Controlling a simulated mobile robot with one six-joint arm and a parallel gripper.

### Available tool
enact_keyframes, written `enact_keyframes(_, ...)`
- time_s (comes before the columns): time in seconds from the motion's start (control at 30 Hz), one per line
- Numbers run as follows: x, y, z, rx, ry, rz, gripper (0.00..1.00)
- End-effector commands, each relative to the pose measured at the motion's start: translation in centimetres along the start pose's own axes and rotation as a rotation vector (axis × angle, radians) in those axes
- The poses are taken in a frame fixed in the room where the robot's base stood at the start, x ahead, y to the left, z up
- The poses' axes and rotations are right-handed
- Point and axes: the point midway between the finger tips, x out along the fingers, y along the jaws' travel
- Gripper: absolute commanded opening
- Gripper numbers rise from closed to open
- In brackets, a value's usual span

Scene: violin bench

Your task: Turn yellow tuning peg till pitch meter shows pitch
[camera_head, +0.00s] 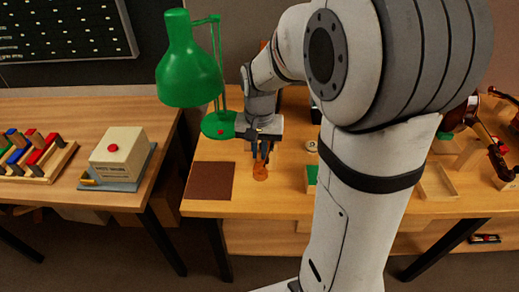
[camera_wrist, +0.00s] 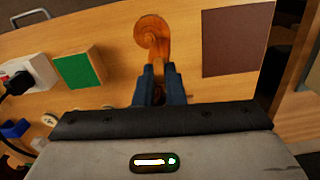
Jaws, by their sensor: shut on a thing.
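My gripper (camera_head: 262,153) is low over the middle bench, beside the green lamp. In the wrist view its two dark blue fingers (camera_wrist: 160,86) are shut on an orange-brown wooden scroll piece (camera_wrist: 153,38). The curled end sticks out beyond the fingertips, and its other end is hidden by the gripper. The scroll also shows below the gripper in the head view (camera_head: 260,173); I cannot tell whether it touches the bench. I cannot make out a yellow tuning peg or a pitch meter in either view.
A brown mat (camera_head: 210,181) lies left of the scroll, and a green block (camera_wrist: 79,69) lies on its other side. The green lamp (camera_head: 190,75) stands close behind. A white box with a red button (camera_head: 118,153) is on the left bench. Violins (camera_head: 492,140) are at right.

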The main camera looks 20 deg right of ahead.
Motion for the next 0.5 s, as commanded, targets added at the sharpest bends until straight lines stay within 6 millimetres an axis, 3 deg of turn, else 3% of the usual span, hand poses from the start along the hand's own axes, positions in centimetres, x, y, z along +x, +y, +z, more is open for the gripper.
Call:
enact_keyframes(0.13, -0.04, 0.00, -0.01, 0.001, 0.000, 0.000, 0.00)
enact_keyframes(0.17, -0.04, 0.00, -0.01, 0.001, 0.000, 0.000, 0.12)
enact_keyframes(0.2, -0.04, 0.00, -0.01, 0.001, 0.000, 0.000, 0.15)
enact_keyframes(0.4, -0.03, 0.00, -0.01, 0.001, 0.000, 0.000, 0.31)
enact_keyframes(0.5, -0.02, 0.00, 0.00, 0.001, 0.000, 0.000, 0.31)
